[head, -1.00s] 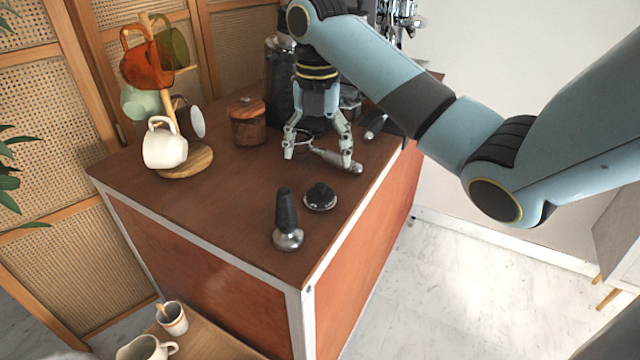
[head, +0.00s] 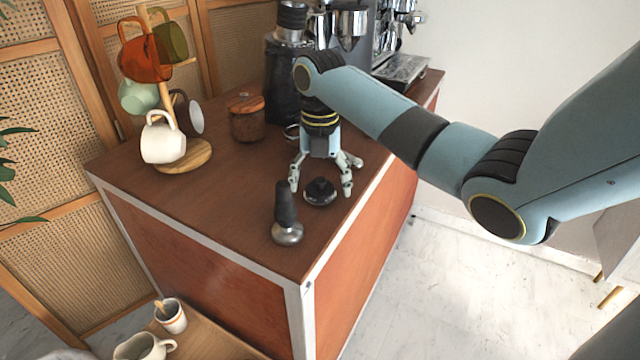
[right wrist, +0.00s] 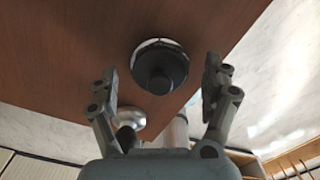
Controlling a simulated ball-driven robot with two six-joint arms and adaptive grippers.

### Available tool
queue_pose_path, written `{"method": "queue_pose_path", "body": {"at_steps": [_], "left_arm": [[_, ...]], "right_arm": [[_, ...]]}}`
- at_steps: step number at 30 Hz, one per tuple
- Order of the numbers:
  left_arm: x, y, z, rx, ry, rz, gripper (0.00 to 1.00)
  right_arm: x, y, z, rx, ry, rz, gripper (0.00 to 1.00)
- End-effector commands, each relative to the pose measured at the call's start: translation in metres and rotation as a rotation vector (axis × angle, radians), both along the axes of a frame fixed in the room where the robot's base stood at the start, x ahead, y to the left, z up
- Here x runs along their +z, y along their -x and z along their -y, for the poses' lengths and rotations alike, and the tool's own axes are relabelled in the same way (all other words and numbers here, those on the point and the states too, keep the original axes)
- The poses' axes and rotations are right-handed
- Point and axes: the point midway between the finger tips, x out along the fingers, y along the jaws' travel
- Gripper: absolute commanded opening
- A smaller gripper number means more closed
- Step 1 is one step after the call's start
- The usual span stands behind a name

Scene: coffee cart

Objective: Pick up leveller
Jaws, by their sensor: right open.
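The leveller (head: 320,192), a low black disc with a knob on top and a pale rim, lies on the brown cart top near its front right corner. It also shows in the right wrist view (right wrist: 160,67), between the fingers and slightly beyond the tips. My right gripper (head: 321,187) is open and points down, its fingertips on either side of the leveller without gripping it. In the right wrist view the right gripper (right wrist: 161,80) has a wide empty gap. My left gripper is not in view.
A tamper (head: 286,212) with a dark handle and silver base stands close to the left of the leveller. Behind are a wooden-lidded jar (head: 247,122), a mug tree (head: 185,160), a grinder (head: 285,85) and a coffee machine (head: 350,25). The cart top's left front is clear.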

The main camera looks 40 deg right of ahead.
Motion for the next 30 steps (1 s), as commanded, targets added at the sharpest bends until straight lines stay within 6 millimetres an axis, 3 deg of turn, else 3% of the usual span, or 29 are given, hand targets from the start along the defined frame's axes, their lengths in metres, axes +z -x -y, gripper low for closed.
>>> {"method": "queue_pose_path", "body": {"at_steps": [5,20,30], "left_arm": [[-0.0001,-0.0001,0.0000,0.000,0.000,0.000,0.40],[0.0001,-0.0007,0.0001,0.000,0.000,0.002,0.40],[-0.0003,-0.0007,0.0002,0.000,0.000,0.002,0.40]], "right_arm": [[0.0000,0.0000,0.0000,0.000,0.000,0.000,0.81],[0.0002,0.0000,0.0000,0.000,0.000,0.000,0.16],[0.0049,-0.0009,0.0004,-0.001,0.001,0.004,0.15]]}}
